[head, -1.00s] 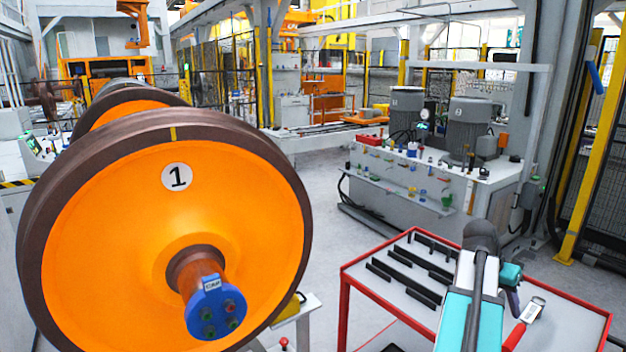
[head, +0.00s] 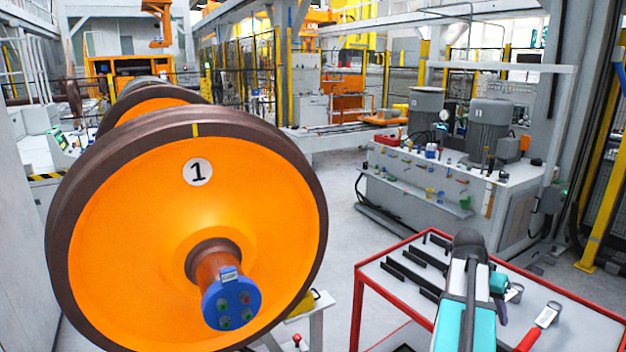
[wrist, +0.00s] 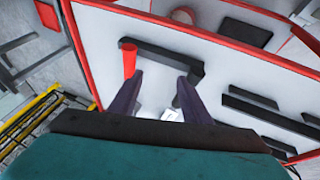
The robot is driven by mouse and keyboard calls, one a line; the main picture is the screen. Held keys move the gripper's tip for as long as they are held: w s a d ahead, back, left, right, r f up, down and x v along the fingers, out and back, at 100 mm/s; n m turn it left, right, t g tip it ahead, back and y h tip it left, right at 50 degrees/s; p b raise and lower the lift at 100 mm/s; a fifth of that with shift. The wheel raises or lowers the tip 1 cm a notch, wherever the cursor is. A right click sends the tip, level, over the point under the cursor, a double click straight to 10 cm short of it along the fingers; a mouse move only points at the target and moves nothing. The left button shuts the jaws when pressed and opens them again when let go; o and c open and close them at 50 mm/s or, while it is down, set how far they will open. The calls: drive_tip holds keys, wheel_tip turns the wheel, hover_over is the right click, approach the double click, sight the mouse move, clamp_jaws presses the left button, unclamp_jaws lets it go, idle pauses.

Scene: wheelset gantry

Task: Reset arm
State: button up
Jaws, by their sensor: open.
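My arm (head: 462,285) reaches over the red-framed table (head: 357,312) at the lower right of the head view. In the wrist view my gripper (wrist: 159,76) has its two dark fingers spread apart, with nothing held between them. Beyond the fingertips, a long black bar (wrist: 160,56) lies on the white table top. A red handle (wrist: 129,60) shows by the left finger. A small white labelled item (wrist: 172,115) shows between the fingers.
A large orange wheel (head: 130,240) with a blue hub end (head: 231,303) stands at the left. Several black bars (head: 413,273) lie on the table. A grey hydraulic unit (head: 400,205) stands behind it. Open floor (head: 345,225) lies between wheel and table.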

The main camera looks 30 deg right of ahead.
drive_tip(key=w+a+f+n+g+y, duration=0.1)
drive_tip(key=w+a+f+n, duration=0.35)
drive_tip(key=a+f, duration=0.9)
drive_tip(key=w+a+f+n+y, duration=0.15)
drive_tip(key=w+a+f, duration=0.55)
drive_tip(key=a+f, duration=0.7)
drive_tip(key=s+a+f+n, duration=0.3)
drive_tip(key=s+a+f, duration=0.3)
drive_tip(key=a, duration=0.3)
drive_tip(key=s+a+f+n+g+y, duration=0.1)
drive_tip(key=s+a+f+n, duration=0.2)
drive_tip(key=s+a+f, duration=0.4)
drive_tip(key=s+a+f+n+g+y, duration=0.1)
drive_tip(key=s+a+f+n, duration=0.2)
drive_tip(key=a, duration=1)
drive_tip(key=s+f, duration=0.3)
drive_tip(key=f, duration=0.1)
drive_tip(key=shift+s+a+n, duration=0.15)
drive_tip(key=shift+n, duration=0.15)
